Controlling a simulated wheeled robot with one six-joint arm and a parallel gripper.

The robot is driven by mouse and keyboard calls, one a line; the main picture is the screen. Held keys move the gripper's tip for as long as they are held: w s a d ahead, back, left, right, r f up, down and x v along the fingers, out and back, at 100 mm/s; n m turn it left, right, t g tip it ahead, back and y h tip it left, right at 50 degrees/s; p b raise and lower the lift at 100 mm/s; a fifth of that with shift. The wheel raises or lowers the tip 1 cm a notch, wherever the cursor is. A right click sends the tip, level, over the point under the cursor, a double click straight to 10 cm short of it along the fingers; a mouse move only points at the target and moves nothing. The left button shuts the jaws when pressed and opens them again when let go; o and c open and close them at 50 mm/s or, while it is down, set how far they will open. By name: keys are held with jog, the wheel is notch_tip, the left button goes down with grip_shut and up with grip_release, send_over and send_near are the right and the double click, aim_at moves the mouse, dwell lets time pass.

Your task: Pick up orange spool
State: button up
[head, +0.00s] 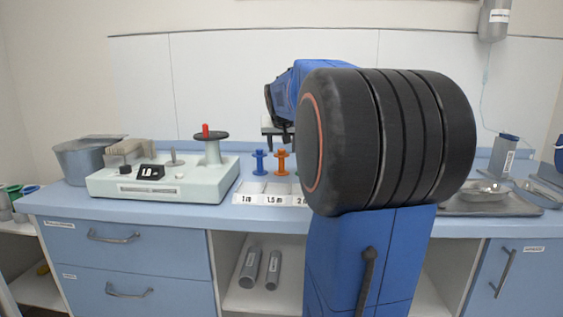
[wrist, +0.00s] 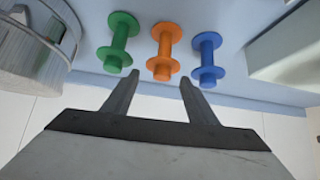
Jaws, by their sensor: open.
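The orange spool (head: 281,161) stands upright on the counter behind a labelled white rack, between a blue spool (head: 259,162) and a green spool that is mostly hidden by my arm. In the wrist view the orange spool (wrist: 163,50) is in the middle, with the green spool (wrist: 120,42) on its left and the blue spool (wrist: 207,57) on its right. My gripper (wrist: 159,81) is open and empty, its fingertips pointing towards the orange spool's near end. In the head view my gripper (head: 278,133) shows above the spools, partly hidden by my arm.
The white rack (head: 270,200) reads "1 m", "1.5 m" and a partly hidden label. A pale winding machine (head: 165,185) with a red-knobbed spindle stands left, beside a metal pot (head: 82,160). A metal bowl (head: 484,191) lies on a tray at right.

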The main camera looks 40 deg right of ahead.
aim_at(282, 155)
jog(key=shift+x, duration=3.35)
jog(key=shift+a+f, duration=0.15)
jog(key=shift+a, duration=0.05)
jog(key=c, duration=0.8)
